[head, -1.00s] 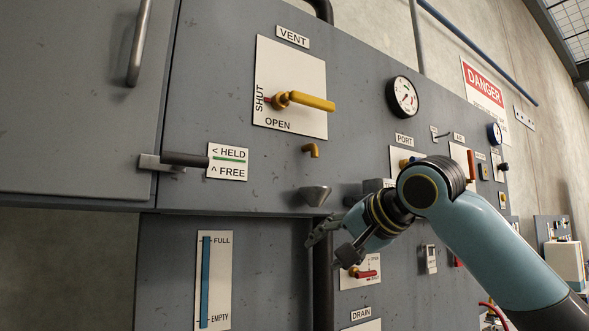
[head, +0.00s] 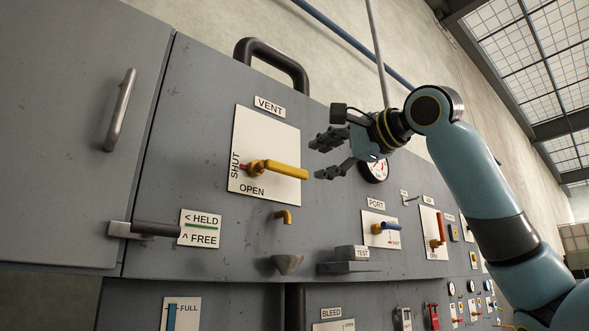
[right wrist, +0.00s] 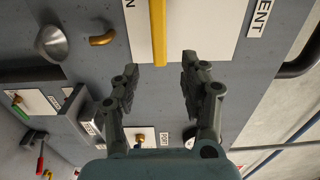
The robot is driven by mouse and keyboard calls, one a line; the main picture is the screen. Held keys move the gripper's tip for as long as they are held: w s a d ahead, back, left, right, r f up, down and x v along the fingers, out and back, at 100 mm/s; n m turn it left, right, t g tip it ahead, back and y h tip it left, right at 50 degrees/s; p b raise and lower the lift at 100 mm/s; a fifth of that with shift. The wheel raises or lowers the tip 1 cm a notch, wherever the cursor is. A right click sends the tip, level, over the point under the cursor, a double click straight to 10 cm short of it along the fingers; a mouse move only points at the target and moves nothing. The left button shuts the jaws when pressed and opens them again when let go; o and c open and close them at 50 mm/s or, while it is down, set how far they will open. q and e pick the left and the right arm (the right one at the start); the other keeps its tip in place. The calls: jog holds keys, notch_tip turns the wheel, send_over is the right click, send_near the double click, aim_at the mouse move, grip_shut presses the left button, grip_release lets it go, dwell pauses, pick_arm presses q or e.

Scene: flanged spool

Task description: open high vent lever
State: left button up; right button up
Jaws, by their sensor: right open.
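The yellow vent lever (head: 275,170) is on a white plate (head: 285,135) under the VENT label. My left gripper is not in view.
A small yellow spout (head: 284,216) and a grey funnel (head: 287,264) sit below the plate. A grey TEST block (head: 350,262) juts out lower right. A gauge (head: 375,169) is behind my right gripper. A dark pipe (head: 275,58) loops above the panel.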

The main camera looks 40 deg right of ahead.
aim_at(297, 172)
jog(key=w+p, duration=0.1)
jog(key=w, duration=0.1)
jog(key=w+p, duration=0.1)
jog(key=w, duration=0.2)
jog(key=w+p, duration=0.2)
jog(key=w, duration=0.1)
jog(key=shift+a+r, duration=0.1)
jog(key=shift+a, duration=0.3)
jog(key=shift+w, duration=0.7)
jog(key=shift+f, duration=0.2)
grip_shut()
